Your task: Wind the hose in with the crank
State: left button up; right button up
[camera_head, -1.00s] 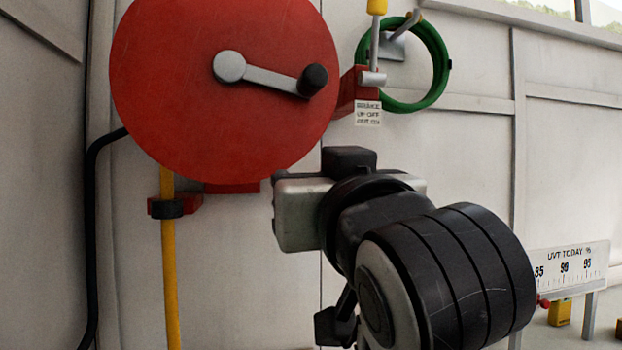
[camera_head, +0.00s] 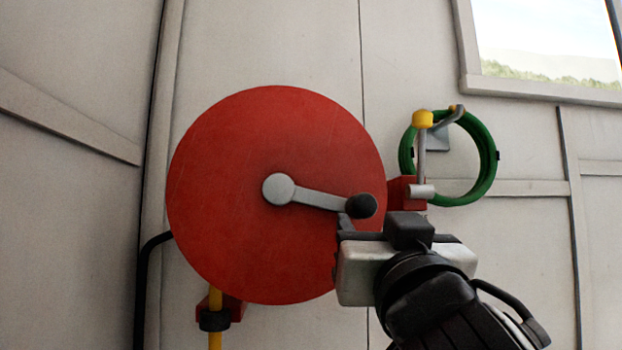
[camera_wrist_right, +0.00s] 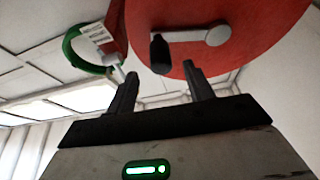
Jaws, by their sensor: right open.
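The red reel disc (camera_head: 235,240) is upright at the wall. Its crank has a grey hub (camera_head: 278,189), a grey arm pointing right and slightly down, and a black handle (camera_head: 361,206). The right wrist view also shows the handle (camera_wrist_right: 160,55). My right gripper (camera_head: 340,245) is just below the handle, overlapping the disc's lower right edge. In the right wrist view its two fingers (camera_wrist_right: 160,75) are apart and empty, with the handle beyond their tips. A yellow hose or pipe (camera_head: 215,300) runs below the reel through a red bracket. My left gripper is out of view.
Right of the reel, a red block (camera_head: 407,190) carries a lever with a yellow knob (camera_head: 422,119). A green coil (camera_head: 489,170) hangs on a wall hook behind it. A black hose (camera_head: 142,270) runs down at the left.

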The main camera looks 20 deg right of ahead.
aim_at(365, 216)
jog(key=p+x, duration=0.1)
jog(key=x, duration=0.6)
jog(key=shift+w+p, duration=0.35)
jog(key=shift+p, duration=0.05)
grip_shut()
jog(key=shift+d, duration=0.1)
